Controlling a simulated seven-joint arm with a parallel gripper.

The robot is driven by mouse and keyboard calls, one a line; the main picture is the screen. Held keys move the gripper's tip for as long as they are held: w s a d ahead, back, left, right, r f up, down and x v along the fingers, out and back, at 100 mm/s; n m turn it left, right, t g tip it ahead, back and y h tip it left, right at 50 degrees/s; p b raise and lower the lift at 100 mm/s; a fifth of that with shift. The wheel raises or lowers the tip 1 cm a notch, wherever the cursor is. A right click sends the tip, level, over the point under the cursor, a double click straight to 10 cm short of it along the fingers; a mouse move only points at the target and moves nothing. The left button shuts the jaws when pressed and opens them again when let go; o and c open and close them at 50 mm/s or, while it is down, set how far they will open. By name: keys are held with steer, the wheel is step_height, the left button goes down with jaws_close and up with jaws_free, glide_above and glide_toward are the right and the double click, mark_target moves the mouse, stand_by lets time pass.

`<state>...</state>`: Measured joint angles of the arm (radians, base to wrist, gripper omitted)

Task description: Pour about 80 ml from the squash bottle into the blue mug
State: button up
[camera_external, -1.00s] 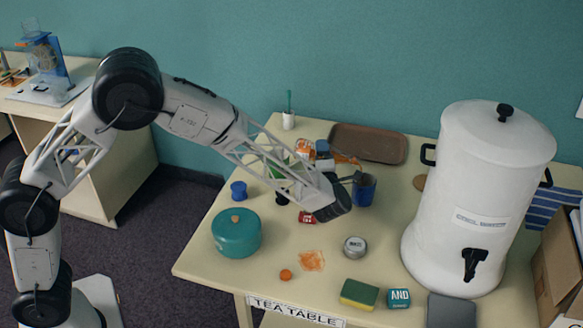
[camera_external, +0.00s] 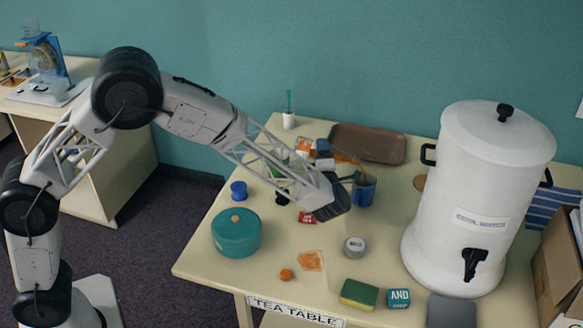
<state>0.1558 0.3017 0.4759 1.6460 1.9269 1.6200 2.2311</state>
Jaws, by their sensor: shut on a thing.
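The blue mug (camera_external: 364,191) stands upright on the tea table, just right of the end of my arm. My gripper (camera_external: 349,178) is mostly hidden behind my dark wrist joint. It is shut on the squash bottle (camera_external: 345,159), of which only an orange part shows above and behind the wrist. The bottle is tilted, with orange reaching down to the right to the mug's rim. I cannot tell whether that lowest orange is the bottle's neck or running liquid. The level inside the mug cannot be seen.
A brown tray (camera_external: 375,146) lies behind the mug, and a large white urn (camera_external: 478,200) stands to the right. A teal pot (camera_external: 236,232), a round tin (camera_external: 354,247), a sponge (camera_external: 359,294) and an orange patch (camera_external: 311,261) are at the front. Small items crowd behind my forearm.

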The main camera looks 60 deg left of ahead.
steer(key=shift+s+a+r, duration=0.15)
steer(key=shift+a, duration=0.05)
stand_by(0.3)
steer(key=shift+r+m, duration=0.15)
steer(key=shift+m, duration=0.15)
stand_by(0.6)
step_height(320, 180, down, 3)
steer(key=n+g, duration=0.1)
steer(key=n, duration=0.2)
steer(key=shift+s+a+n+h, duration=0.1)
steer(key=shift+n+h, duration=0.2)
steer(key=shift+n, duration=0.1)
steer(key=shift+f, duration=0.25)
steer(key=shift+s+f+n+g, duration=0.1)
steer(key=shift+f+n+g, duration=0.3)
steer(key=shift+n, duration=0.1)
steer(key=shift+a+f, duration=0.1)
stand_by(1.5)
